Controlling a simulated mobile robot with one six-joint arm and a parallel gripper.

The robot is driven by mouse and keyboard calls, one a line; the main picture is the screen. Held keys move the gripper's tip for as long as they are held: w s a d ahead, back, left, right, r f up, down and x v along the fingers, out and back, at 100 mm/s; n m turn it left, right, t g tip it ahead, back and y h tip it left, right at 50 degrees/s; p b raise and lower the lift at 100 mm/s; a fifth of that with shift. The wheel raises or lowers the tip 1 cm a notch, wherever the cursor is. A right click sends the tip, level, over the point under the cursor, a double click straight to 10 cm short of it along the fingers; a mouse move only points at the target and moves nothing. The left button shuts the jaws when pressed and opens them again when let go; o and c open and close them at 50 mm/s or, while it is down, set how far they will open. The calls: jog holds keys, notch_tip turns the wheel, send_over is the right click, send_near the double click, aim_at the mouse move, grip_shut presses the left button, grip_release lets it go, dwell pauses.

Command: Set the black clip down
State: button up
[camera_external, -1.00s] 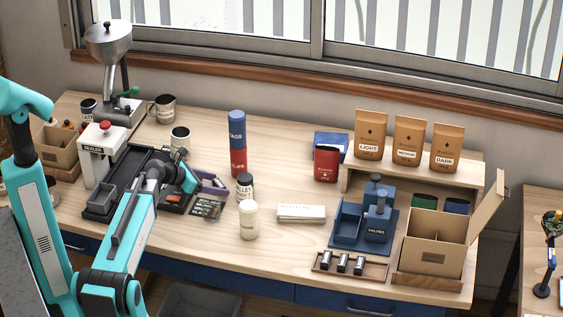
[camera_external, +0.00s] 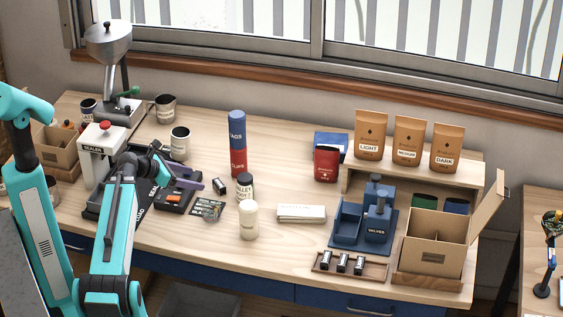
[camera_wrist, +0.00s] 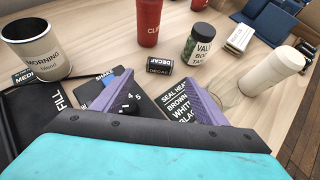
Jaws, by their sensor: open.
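A small black block labelled DECAF (camera_wrist: 159,69) lies on the wooden table just beyond my fingertips in the wrist view. It shows in the external view as a small dark piece (camera_external: 220,186) right of my gripper. I cannot tell for certain that it is the black clip; no other clip shows clearly. My gripper (camera_wrist: 158,84) has its two purple fingers spread, with nothing held between them. In the external view my gripper (camera_external: 186,174) is low over the left part of the table, above a black unit with a dial (camera_wrist: 128,103).
A printed card (camera_external: 208,209) lies front right of my gripper. A red CLIPS cylinder (camera_external: 238,163), a jar (camera_external: 245,188) and a cream cylinder (camera_external: 249,222) stand to the right. A mug (camera_external: 180,143) stands behind. Table between the red and cream cylinders is partly free.

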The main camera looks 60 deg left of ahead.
jog(key=shift+v, duration=0.75)
jog(key=shift+o, duration=0.6)
jog(key=w+m+g, duration=0.1)
jog(key=m, duration=0.2)
jog(key=w+m+g+h, duration=0.1)
jog(key=m, duration=0.2)
jog(key=w+m+g+p, duration=0.1)
jog(key=m, duration=0.3)
jog(key=shift+w+d+f, duration=0.15)
jog(key=shift+w+f, duration=0.1)
jog(key=shift+w, duration=0.15)
jog(key=w+r+m+g+p, duration=0.1)
jog(key=w+r+m+g, duration=0.2)
jog(key=m, duration=1)
jog(key=w+r+m+g+y+p, duration=0.1)
jog(key=w+r+m+g, duration=0.3)
jog(key=m, duration=0.9)
jog(key=shift+w+a+r+g, duration=0.25)
jog(key=shift+w+g, duration=0.15)
jog(key=shift+g, duration=0.2)
